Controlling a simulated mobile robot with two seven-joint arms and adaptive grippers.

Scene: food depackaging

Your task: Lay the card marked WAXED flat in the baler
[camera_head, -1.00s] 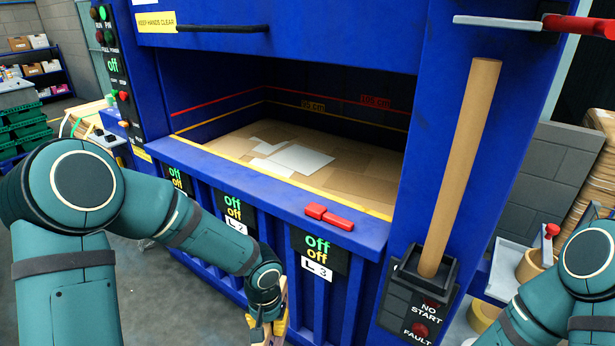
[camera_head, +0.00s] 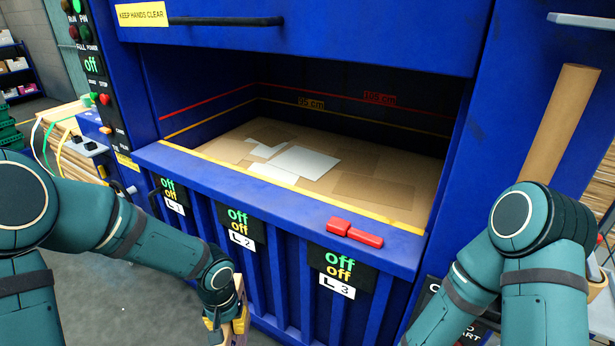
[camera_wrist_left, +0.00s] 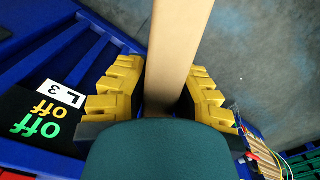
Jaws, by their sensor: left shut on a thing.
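The blue baler (camera_head: 290,190) stands in front of me with its chamber open. White and brown cards (camera_head: 305,161) lie flat on its floor. My left gripper (camera_head: 228,322) is low outside the baler's front, below the L 2 label. It is shut on a tan card, which shows as a narrow band between the yellow fingers in the left wrist view (camera_wrist_left: 180,45). I see no WAXED mark on the card; most of it is hidden or out of frame in the head view. My right arm is at the right; its gripper is out of view.
The baler's front sill (camera_head: 270,196) stands between my left gripper and the chamber. A red latch (camera_head: 354,232) sits on the sill. The raised door with a dark handle (camera_head: 225,21) is above. A brown cardboard tube (camera_head: 558,125) stands at the right.

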